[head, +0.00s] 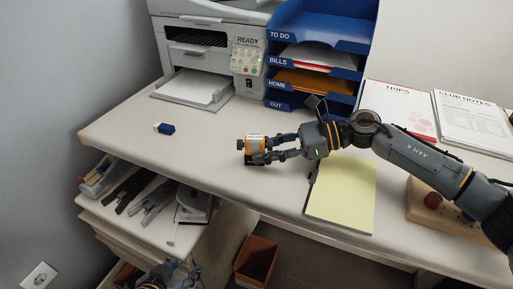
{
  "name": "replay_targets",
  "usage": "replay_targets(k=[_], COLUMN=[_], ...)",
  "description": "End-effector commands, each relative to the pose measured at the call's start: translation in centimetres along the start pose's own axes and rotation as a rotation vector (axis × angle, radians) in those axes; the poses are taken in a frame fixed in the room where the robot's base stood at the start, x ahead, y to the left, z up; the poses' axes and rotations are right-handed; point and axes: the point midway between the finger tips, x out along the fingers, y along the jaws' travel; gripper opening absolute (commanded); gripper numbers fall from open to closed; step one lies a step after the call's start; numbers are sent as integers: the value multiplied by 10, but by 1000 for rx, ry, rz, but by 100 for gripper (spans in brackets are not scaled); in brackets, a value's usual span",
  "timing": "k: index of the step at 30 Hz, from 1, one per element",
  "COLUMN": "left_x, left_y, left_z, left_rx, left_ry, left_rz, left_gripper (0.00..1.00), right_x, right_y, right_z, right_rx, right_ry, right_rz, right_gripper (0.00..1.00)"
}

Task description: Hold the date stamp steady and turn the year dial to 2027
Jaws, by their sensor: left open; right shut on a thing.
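The date stamp (255,147) looks like the small orange block with a dark base, a pale label on top and a dark knob (240,144) on its left side. It is upright at the desk's middle. My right gripper (272,151) comes in from the right and is shut on the stamp, its fingers covering part of the right side. The year on the dial is too small to read. My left gripper (178,270) is low at the bottom edge, partly cut off, open and well away from the stamp, below the desk's front edge.
A printer (205,50) and blue tray stack (313,22) stand behind. A yellow pad (342,195) lies right of the stamp. A lower shelf (160,228) holds a stapler-like item. A brown bin (256,262) is below.

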Motion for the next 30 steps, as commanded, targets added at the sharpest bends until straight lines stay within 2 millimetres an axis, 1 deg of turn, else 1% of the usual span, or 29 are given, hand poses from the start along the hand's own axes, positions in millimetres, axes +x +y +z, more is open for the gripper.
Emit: replay_targets(k=[2, 5, 8, 12, 15, 18, 21, 25, 27, 28, 30], left_x=[6, 17, 21, 15, 8, -1, -8, -18, -20, -21, -17], left_y=[-1, 0, 14, 44, 62, 74, 82, 86, 84, 82, 69], left_z=[3, 8, 5, -6, -10, -10, -9, -7, -9, -11, -24], left_rx=[-29, -122, -255, -446, -568, -670, -749, -834, -879, -903, -960], left_ry=[-23, -86, -149, -247, -330, -410, -477, -546, -576, -588, -602], left_rz=[11, 44, 93, 153, 166, 155, 125, 73, 40, 26, 19], left_gripper=[45, 45, 45, 45, 45, 45, 45, 45, 45, 45, 45], right_x=[0, 0, 0, 0, 0, 0, 0, 0, 0, 0, 0], right_y=[0, 0, 0, 0, 0, 0, 0, 0, 0, 0, 0], right_z=[0, 0, 0, 0, 0, 0, 0, 0, 0, 0, 0], right_rx=[0, 0, 0, 0, 0, 0, 0, 0, 0, 0, 0], right_ry=[1, 1, 1, 1, 1, 1, 1, 1, 1, 1, 1], right_rz=[0, 0, 0, 0, 0, 0, 0, 0, 0, 0, 0], right_gripper=[14, 14, 14, 14, 14, 14, 14, 14, 14, 14, 14])
